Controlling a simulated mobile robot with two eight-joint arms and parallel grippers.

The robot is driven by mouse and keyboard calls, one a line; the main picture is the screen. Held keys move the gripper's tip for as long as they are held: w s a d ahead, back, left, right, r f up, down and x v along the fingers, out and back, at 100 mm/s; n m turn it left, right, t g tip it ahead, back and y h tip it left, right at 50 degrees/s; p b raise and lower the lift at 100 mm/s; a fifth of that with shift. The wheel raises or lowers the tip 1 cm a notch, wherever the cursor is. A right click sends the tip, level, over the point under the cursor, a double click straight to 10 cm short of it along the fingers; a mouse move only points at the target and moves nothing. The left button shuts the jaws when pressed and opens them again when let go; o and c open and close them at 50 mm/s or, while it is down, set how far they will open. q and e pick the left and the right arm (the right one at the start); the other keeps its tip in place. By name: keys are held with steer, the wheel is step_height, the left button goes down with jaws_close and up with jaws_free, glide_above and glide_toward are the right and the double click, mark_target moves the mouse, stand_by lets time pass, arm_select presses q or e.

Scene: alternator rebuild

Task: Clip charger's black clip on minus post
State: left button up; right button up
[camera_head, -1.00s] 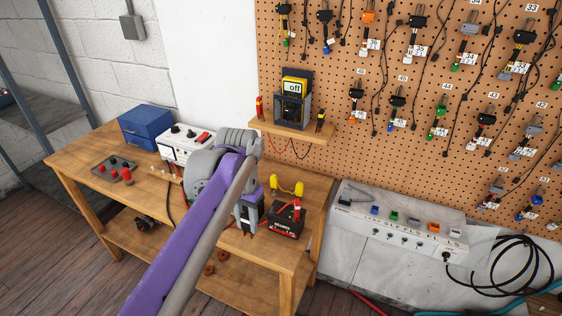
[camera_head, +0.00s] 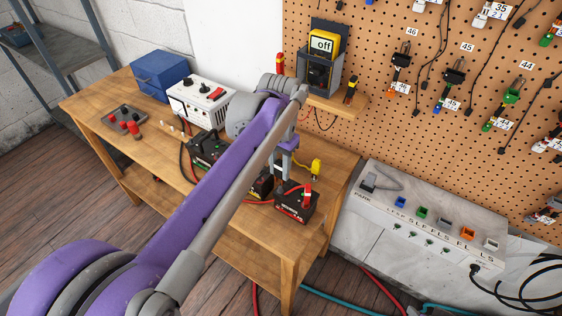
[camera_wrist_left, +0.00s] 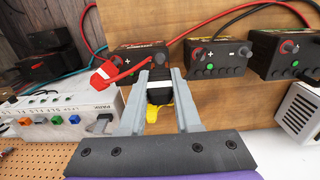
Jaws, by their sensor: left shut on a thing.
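A black battery box (camera_head: 292,207) with a red clip (camera_head: 306,198) on it stands near the right end of the bench. Both show in the wrist view, the box (camera_wrist_left: 128,60) with the red clip (camera_wrist_left: 108,74) at its left side. My left gripper (camera_head: 285,168) is over the bench, just behind this box in the head view. In the wrist view the gripper (camera_wrist_left: 164,84) is shut on a small dark piece, seemingly the black clip (camera_wrist_left: 160,92), close to the box. I cannot make out the minus post or whether the clip touches it. My right gripper is not in view.
Two similar black boxes (camera_wrist_left: 217,55) (camera_wrist_left: 288,55) stand alongside. A white charger-like unit (camera_head: 200,100), a blue box (camera_head: 160,75) and a meter shelf (camera_head: 335,103) are behind. My arm hides part of the bench.

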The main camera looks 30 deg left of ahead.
mark_target(280, 177)
arm_select(q)
steer(key=shift+f, duration=0.7)
steer(key=shift+r, duration=0.1)
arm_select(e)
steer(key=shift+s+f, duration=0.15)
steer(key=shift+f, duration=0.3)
arm_select(q)
steer(key=shift+w, duration=0.1)
steer(key=shift+f+b, duration=0.75)
steer(key=shift+f, duration=0.45)
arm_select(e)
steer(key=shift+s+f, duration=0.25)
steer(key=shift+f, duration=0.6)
arm_select(q)
steer(key=o, duration=1)
